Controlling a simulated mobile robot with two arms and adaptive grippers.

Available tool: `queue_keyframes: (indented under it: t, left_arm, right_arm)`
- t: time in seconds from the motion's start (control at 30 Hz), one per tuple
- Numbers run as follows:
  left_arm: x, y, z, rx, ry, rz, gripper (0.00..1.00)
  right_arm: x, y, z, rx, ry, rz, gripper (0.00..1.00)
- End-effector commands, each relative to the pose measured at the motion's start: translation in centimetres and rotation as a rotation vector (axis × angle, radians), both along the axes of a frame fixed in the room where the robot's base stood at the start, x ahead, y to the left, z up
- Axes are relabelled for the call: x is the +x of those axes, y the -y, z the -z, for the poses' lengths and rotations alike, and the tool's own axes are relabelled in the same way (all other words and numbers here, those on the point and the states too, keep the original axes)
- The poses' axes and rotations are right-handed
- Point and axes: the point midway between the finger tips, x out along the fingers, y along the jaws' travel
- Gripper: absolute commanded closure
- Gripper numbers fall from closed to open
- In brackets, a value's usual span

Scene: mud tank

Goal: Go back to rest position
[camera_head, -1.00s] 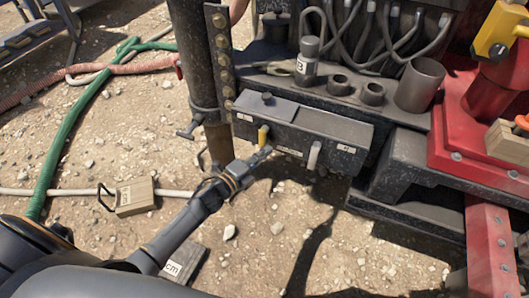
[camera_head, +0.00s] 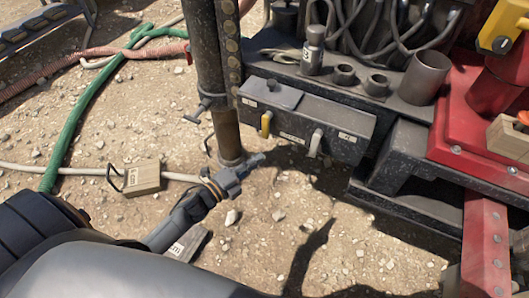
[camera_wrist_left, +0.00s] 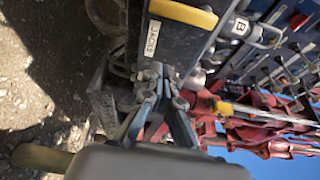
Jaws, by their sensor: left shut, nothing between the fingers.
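My left gripper (camera_head: 254,161) is shut and empty. In the head view it points up and right, below the dark control box (camera_head: 345,118) and apart from it. The box has a yellow lever (camera_head: 266,124) at its left and a pale lever (camera_head: 315,143) towards its right; both hang at its front. In the left wrist view the closed fingers (camera_wrist_left: 163,72) point up the picture, and a yellow handle (camera_wrist_left: 183,12) and a labelled dark panel lie beyond them. My right gripper is in neither view.
A dark vertical post (camera_head: 228,145) stands left of the box, close to my gripper. Red machinery (camera_head: 455,120) is at the right. A tan block (camera_head: 142,177), a green hose (camera_head: 75,125) and a pink hose lie on the gravel at left. Open gravel lies below the box.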

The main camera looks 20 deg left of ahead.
Motion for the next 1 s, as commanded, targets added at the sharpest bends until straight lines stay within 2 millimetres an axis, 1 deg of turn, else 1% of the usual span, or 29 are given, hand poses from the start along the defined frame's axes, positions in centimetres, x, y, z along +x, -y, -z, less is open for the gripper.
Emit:
queue_keyframes:
  t: [0.1, 0.4, 0.57, 0.67, 0.73, 0.77, 0.83, 0.87, 0.9, 0.93, 0.97, 1.0]
  left_arm:
    - [-0.4, -0.1, -0.1, 0.001, 0.001, 0.000, 1.00]
    - [-0.4, -0.2, 0.0, 0.000, 0.001, 0.000, 1.00]
    - [-0.4, -0.1, 0.0, 0.000, 0.001, 0.000, 1.00]
    - [-0.4, -0.2, 0.3, -0.012, -0.014, -0.010, 1.00]
    - [-0.6, -0.6, 1.7, -0.055, -0.069, -0.050, 1.00]
    - [-0.7, -0.9, 2.6, -0.089, -0.110, -0.079, 1.00]
    - [-1.4, -1.7, 5.8, -0.194, -0.239, -0.175, 1.00]
    - [-1.9, -2.0, 7.6, -0.250, -0.308, -0.228, 1.00]
    - [-3.0, -2.4, 10.2, -0.330, -0.408, -0.305, 1.00]
    - [-4.0, -2.6, 12.1, -0.391, -0.484, -0.366, 1.00]
    - [-5.2, -2.7, 14.1, -0.454, -0.561, -0.430, 1.00]
    - [-6.8, -2.7, 16.6, -0.531, -0.659, -0.513, 1.00]
  right_arm:
    - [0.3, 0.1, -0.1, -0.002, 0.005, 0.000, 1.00]
    - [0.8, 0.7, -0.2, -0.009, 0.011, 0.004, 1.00]
    - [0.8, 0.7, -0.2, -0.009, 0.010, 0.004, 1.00]
    - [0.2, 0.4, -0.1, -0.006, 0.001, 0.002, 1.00]
    - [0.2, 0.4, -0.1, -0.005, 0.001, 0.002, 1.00]
    - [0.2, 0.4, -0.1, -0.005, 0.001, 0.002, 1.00]
    - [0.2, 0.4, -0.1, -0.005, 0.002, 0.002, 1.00]
    - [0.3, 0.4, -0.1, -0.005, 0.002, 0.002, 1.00]
    - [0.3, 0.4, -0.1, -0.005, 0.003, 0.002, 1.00]
    - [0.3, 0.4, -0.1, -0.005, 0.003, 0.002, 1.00]
    - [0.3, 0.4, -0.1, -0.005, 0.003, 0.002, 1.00]
    - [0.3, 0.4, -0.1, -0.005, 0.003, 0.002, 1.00]
